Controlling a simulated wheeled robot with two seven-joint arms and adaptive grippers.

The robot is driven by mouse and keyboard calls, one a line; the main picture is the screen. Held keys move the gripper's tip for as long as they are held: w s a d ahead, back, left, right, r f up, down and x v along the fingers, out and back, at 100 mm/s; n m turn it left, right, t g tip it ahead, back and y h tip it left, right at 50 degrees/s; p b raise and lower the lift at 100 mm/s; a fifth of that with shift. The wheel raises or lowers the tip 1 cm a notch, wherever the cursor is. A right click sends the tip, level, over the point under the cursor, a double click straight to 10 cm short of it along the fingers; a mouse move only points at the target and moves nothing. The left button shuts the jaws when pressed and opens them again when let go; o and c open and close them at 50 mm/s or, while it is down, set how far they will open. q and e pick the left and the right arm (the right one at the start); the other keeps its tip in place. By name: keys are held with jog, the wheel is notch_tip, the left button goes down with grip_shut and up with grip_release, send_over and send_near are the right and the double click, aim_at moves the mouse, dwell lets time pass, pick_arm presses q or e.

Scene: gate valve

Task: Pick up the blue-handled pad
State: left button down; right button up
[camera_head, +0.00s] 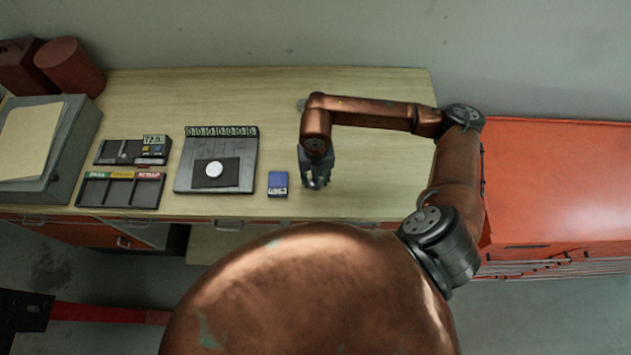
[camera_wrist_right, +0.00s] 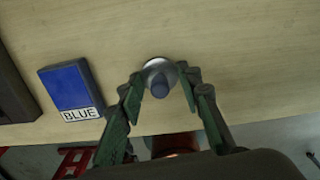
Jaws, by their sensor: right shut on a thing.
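The blue-handled pad (camera_wrist_right: 160,86) shows in the right wrist view as a round silver disc with a dark blue knob, over the wooden table. My right gripper (camera_wrist_right: 162,80) has one finger on each side of it and is shut on it. In the head view my right gripper (camera_head: 317,184) points down near the table's front edge, right of a blue block, and hides the pad. I cannot tell whether the pad touches the table. My left gripper is not in view.
The blue block (camera_head: 278,184) lies left of the gripper; its label reads BLUE in the wrist view (camera_wrist_right: 68,86). A dark board with a white disc (camera_head: 215,168) and a sorting tray (camera_head: 121,192) lie further left. The table behind is mostly clear.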

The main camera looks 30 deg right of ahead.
jog(key=shift+r, duration=0.1)
jog(key=shift+c, duration=0.4)
jog(key=shift+r, duration=0.5)
notch_tip(320, 180, up, 2)
jog(key=shift+s+r+b, duration=0.1)
jog(key=shift+r+b, duration=0.05)
jog(key=shift+b, duration=0.35)
jog(key=s+a+r+p, duration=0.2)
jog(key=s+a+r, duration=0.2)
jog(key=s+r, duration=0.5)
jog(key=shift+s+r, duration=0.3)
jog(key=shift+s, duration=1.85)
